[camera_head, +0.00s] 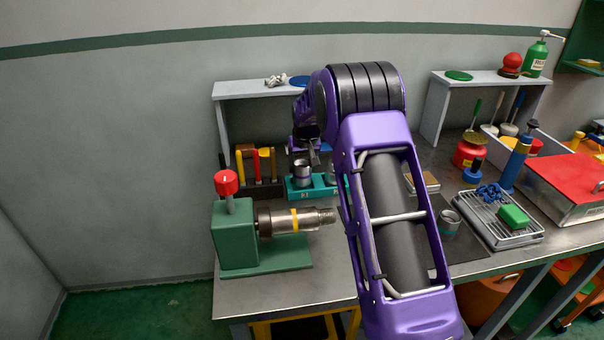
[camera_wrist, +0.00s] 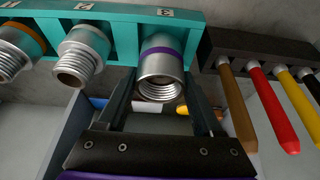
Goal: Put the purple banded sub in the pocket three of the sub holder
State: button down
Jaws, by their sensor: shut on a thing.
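The purple banded sub (camera_wrist: 160,68) is a silver threaded cylinder with a purple ring. My gripper (camera_wrist: 158,84) has a finger on each side of it and is shut on it. The teal sub holder (camera_wrist: 200,8) runs across the top of the wrist view, with its labels inverted. The sub lines up with the pocket marked 3; whether it is fully seated there I cannot tell. In the head view the sub (camera_head: 302,174) is upright at the left end of the holder (camera_head: 299,194), below my gripper (camera_head: 304,148). My arm hides the holder's right part.
Two other subs (camera_wrist: 82,55) (camera_wrist: 18,48) stand in the holder beside it. A dark rack of coloured-handled tools (camera_head: 262,188) is close by on the left. The green vise (camera_head: 236,240) with a yellow-banded pipe (camera_head: 292,220) stands in front. A shelf (camera_head: 250,89) rises behind.

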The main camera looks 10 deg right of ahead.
jog(key=shift+f, duration=1.25)
jog(key=shift+f, duration=0.2)
jog(key=shift+c, duration=0.2)
grip_release()
jog(key=shift+s+r, duration=0.1)
jog(key=shift+r, duration=0.45)
jog(key=v, duration=1.1)
jog(key=shift+r, duration=0.1)
